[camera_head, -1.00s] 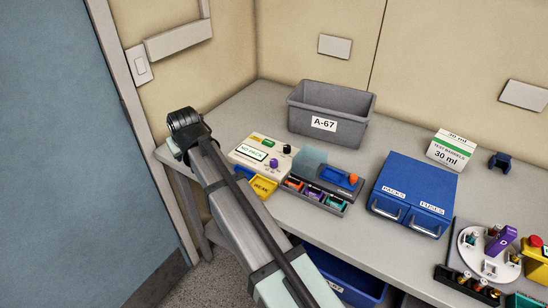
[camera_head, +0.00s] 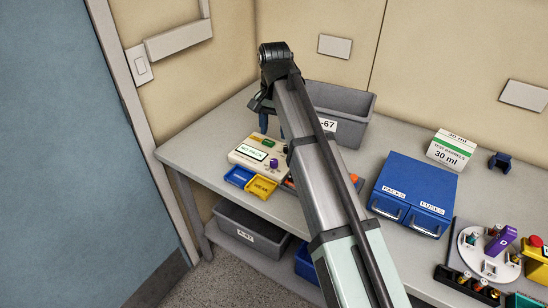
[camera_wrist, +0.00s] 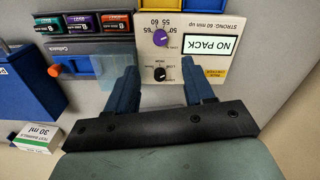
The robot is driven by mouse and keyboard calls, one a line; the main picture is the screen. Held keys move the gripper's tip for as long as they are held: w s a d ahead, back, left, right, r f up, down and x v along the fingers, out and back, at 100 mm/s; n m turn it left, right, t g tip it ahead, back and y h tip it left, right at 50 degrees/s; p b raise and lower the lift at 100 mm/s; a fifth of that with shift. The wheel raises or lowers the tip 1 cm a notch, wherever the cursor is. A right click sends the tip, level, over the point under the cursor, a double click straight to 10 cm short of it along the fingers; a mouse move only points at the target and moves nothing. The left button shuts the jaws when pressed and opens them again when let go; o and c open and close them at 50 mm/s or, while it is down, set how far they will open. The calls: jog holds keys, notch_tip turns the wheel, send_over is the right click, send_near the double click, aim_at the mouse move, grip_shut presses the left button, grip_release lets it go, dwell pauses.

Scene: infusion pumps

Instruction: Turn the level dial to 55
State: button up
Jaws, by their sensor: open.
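The cream pump panel (camera_head: 247,153) lies on the bench with its display (camera_wrist: 212,45) reading NO PACK. It shows upside down in the wrist view. A purple dial (camera_wrist: 161,38) on it has numbers around it, among them 50, 55, 60 and 65; its exact setting is too small to tell. The purple dial also shows in the head view (camera_head: 274,163). A black dial (camera_wrist: 160,73) sits beside it. My gripper (camera_wrist: 158,68) is open and empty, its blue fingers appearing on either side of the black dial. In the head view my gripper (camera_head: 273,128) is above the panel's back edge.
A grey A-67 bin (camera_head: 350,102) stands behind my arm. Yellow and blue trays (camera_head: 262,187) sit in front of the panel. Blue drawers (camera_head: 412,190) stand farther right.

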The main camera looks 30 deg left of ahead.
aim_at(274, 161)
notch_tip(274, 161, down, 11)
jog(key=shift+f, duration=0.2)
dwell(0.3)
grip_shut()
dwell(0.5)
